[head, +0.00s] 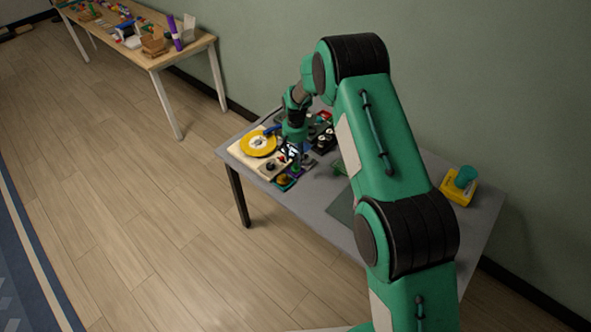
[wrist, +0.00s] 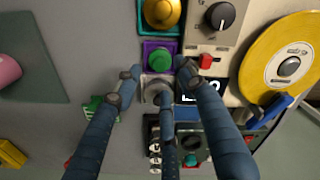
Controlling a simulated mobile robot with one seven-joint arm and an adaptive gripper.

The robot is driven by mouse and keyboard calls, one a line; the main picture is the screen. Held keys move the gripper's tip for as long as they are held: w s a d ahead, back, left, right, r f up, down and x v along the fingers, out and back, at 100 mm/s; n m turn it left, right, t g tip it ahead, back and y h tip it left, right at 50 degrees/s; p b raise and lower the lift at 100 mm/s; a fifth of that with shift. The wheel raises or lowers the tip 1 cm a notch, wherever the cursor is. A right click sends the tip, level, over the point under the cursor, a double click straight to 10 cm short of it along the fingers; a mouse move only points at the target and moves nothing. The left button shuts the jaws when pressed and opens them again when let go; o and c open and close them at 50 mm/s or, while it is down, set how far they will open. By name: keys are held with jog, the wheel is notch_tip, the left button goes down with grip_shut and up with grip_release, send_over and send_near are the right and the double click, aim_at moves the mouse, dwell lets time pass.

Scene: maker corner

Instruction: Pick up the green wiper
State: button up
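My gripper (head: 296,158) points down over a cluster of small devices at the table's left end. In the wrist view its dark blue fingers (wrist: 158,80) are spread apart, above a grey round part on a small panel; I see nothing held between them. A green piece (wrist: 97,108), which may be the green wiper, lies on the grey tabletop left of the fingers, partly hidden by the left finger. A green piece also shows in the head view (head: 340,168), just left of my arm; its shape is unclear.
A yellow disc (wrist: 262,72) lies right of the fingers. A green button on a purple base (wrist: 159,57) and a black knob (wrist: 220,16) are close by. A dark mat (wrist: 40,50) carries a pink object. A yellow block with a teal cylinder (head: 465,177) stands at the table's right.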

aim_at(296, 165)
jog(key=shift+f, duration=2.2)
jog(key=shift+c, duration=0.5)
grip_shut()
